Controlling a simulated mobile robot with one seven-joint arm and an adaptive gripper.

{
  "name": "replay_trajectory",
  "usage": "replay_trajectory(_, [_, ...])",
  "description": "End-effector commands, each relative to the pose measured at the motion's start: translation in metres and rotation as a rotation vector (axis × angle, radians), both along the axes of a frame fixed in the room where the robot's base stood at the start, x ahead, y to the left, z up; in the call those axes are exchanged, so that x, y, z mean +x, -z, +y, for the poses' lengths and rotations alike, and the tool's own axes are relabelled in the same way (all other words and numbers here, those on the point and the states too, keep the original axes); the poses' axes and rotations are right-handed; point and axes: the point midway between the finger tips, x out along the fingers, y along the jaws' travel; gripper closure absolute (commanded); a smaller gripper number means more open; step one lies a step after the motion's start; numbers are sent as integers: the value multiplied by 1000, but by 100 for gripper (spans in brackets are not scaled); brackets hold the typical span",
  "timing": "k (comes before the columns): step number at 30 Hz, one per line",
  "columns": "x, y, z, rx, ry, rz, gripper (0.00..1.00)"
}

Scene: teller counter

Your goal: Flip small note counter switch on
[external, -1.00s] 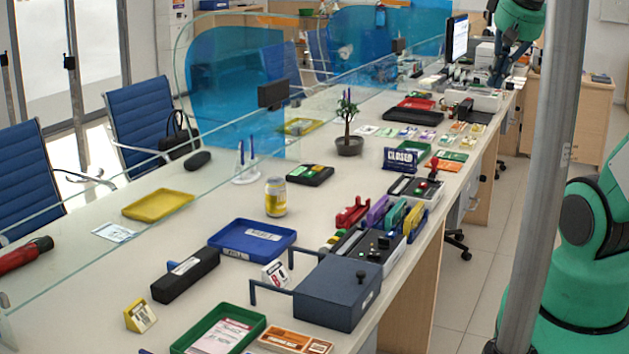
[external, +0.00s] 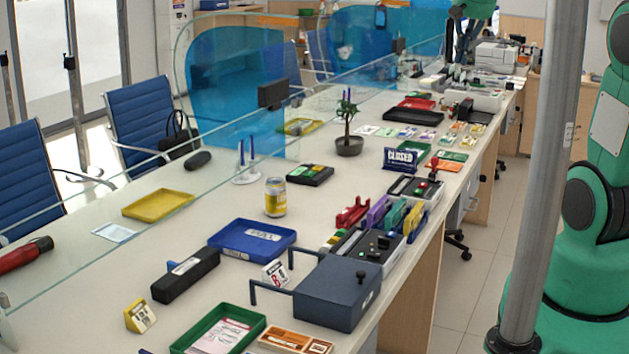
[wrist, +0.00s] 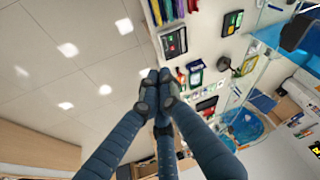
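I cannot tell for sure which device is the small note counter, and no switch can be made out. A grey-and-black device with red and green buttons (external: 421,187) sits at the counter's right edge. A pale machine (external: 484,97) stands farther back. My gripper (wrist: 160,82) has its dark fingertips together in the wrist view, with nothing seen between them. In the external view it is small and dark near the top, over the far end of the counter. In the wrist view it is apart from a black device with a lit panel (wrist: 172,43).
The long pale counter (external: 225,200) holds a blue tray (external: 252,240), a grey box (external: 337,291), colored holders (external: 391,217), a can (external: 275,197) and a potted plant (external: 348,146). A glass screen runs along its left side. Open floor (wrist: 65,75) lies left in the wrist view.

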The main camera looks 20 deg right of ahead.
Motion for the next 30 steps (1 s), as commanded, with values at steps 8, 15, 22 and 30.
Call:
replay_trajectory(8, [58,16,-15,9,62,19,100])
replay_trajectory(15, [105,36,-30,18,115,29,100])
replay_trajectory(22, [149,61,-44,25,165,39,100])
replay_trajectory(30, [196,98,-61,35,223,52,100])
